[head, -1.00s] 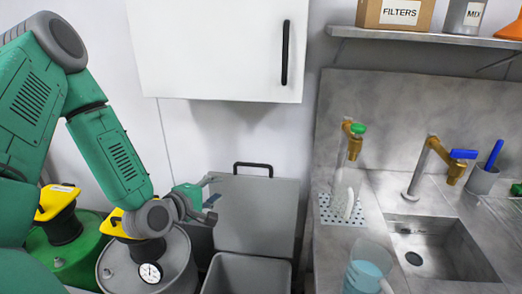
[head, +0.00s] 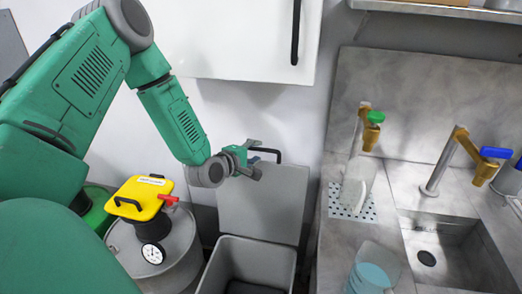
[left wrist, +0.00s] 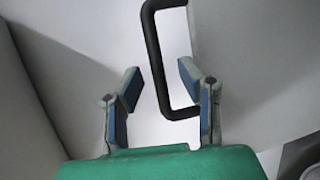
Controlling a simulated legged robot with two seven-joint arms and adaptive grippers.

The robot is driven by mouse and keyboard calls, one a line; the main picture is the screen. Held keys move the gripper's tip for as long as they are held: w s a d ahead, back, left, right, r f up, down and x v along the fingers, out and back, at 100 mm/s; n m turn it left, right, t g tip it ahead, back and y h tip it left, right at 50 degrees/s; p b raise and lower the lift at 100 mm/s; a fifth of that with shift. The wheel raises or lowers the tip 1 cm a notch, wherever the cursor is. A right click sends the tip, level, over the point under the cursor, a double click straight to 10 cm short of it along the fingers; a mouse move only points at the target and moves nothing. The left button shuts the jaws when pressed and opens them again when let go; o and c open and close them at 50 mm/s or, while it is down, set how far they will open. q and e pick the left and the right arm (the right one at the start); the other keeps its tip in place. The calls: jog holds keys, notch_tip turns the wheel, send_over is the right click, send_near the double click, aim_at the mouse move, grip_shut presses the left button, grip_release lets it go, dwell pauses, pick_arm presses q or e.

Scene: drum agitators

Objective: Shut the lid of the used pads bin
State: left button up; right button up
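The used pads bin (head: 285,258) is a grey open-topped box between the drum and the sink counter. Its grey lid (head: 277,205) stands open, upright against the wall, with a black bar handle (head: 270,153) at its top edge. My left gripper (head: 257,159) is at the left end of this handle. In the left wrist view, my left gripper (left wrist: 160,72) is open, with the black handle (left wrist: 155,60) showing between its two fingers. I cannot tell whether a finger touches it. My right gripper is not in view.
A grey drum (head: 172,255) with a yellow-topped agitator (head: 141,197) and gauge stands left of the bin. A white wall cabinet (head: 235,40) hangs above. The counter (head: 335,225) with sink, taps and a jug (head: 372,272) is to the right.

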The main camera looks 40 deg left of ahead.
pick_arm(q)
jog(key=shift+x, duration=1.1)
jog(key=shift+w+f, duration=0.1)
jog(key=shift+w, duration=0.2)
grip_shut()
